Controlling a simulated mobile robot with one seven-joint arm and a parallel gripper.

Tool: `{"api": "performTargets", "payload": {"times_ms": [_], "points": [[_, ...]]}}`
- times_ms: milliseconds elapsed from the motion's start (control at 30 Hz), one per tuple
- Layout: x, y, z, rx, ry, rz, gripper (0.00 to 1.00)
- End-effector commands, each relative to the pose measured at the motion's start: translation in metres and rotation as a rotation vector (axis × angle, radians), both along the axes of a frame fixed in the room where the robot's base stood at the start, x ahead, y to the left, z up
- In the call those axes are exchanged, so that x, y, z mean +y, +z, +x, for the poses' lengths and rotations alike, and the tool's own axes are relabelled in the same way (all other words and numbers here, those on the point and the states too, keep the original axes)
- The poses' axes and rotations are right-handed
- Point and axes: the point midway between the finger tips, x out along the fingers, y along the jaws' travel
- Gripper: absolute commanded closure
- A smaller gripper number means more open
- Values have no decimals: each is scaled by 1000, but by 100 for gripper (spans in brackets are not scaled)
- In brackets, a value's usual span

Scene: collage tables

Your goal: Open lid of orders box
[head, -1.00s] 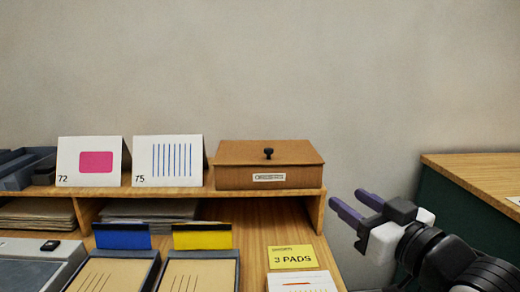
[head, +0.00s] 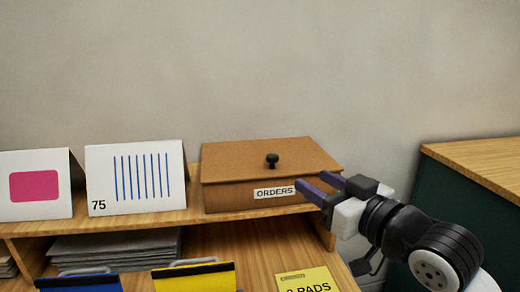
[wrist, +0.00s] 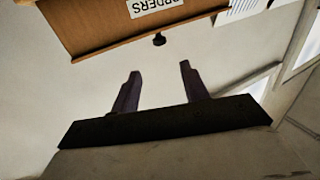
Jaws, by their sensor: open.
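The orders box (head: 230,196) is brown with a white "ORDERS" label and stands on the wooden shelf. Its lid (head: 240,160) is shut and carries a black knob (head: 272,160). My gripper (head: 314,187) is open and empty, in front of the box's right front corner in the head view, below the knob's height. In the wrist view the box (wrist: 95,25) is upside down at the top, and the knob (wrist: 159,40) shows beyond and between the two open fingertips (wrist: 160,70), apart from them.
White cards with a pink block (head: 34,185) and blue lines (head: 137,178) stand left of the box on the shelf (head: 150,220). Below are paper stacks (head: 115,245) and a yellow pads card (head: 308,282). A dark green cabinet (head: 465,205) stands at right. The wall above the box is bare.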

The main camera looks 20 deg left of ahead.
Motion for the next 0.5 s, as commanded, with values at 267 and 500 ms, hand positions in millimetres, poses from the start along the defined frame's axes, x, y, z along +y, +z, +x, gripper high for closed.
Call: {"api": "performTargets", "payload": {"times_ms": [267,500], "points": [[10,1,7,1,1,0,55],[50,2,31,-1,4,-4,55]]}}
